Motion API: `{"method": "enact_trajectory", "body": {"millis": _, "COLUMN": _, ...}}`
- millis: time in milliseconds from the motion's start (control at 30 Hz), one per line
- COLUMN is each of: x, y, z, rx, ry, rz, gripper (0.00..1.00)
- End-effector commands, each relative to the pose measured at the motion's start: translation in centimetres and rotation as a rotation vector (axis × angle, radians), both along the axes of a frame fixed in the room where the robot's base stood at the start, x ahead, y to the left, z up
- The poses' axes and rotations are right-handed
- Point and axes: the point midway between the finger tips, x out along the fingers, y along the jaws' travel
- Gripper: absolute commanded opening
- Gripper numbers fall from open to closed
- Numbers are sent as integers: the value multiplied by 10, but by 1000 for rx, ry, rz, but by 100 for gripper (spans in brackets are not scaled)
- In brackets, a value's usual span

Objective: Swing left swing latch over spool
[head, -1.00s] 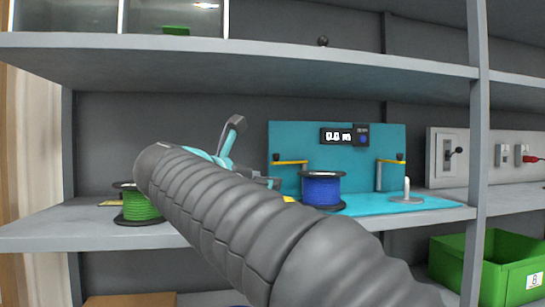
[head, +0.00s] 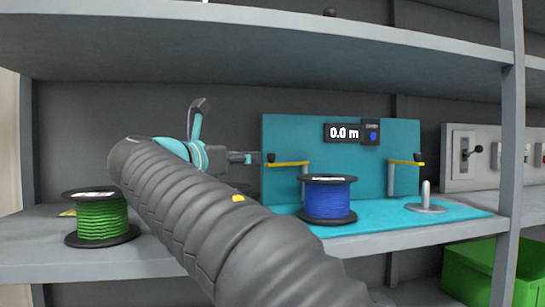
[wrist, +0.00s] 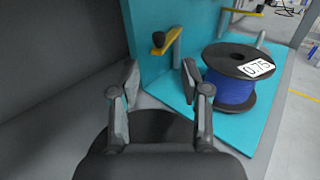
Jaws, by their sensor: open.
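The blue spool (head: 328,199) with black flanges stands upright on the teal base plate (head: 385,222). In the wrist view the spool (wrist: 234,80) is right of my gripper, with a label reading 0.75 on top.
A green spool (head: 102,218) stands on the shelf at left. A grey peg (head: 427,196) stands on the plate right of the blue spool. A display (head: 346,133) reads 0.0 m. The upper shelf (head: 270,45) runs overhead.

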Motion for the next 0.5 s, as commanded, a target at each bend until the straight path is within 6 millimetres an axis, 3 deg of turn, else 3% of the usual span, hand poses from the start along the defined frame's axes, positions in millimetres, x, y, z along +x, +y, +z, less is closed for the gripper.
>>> {"method": "enact_trajectory", "body": {"millis": 500, "x": 79, "y": -48, "z": 0, "rx": 0, "ry": 0, "rz": -1, "gripper": 46}}
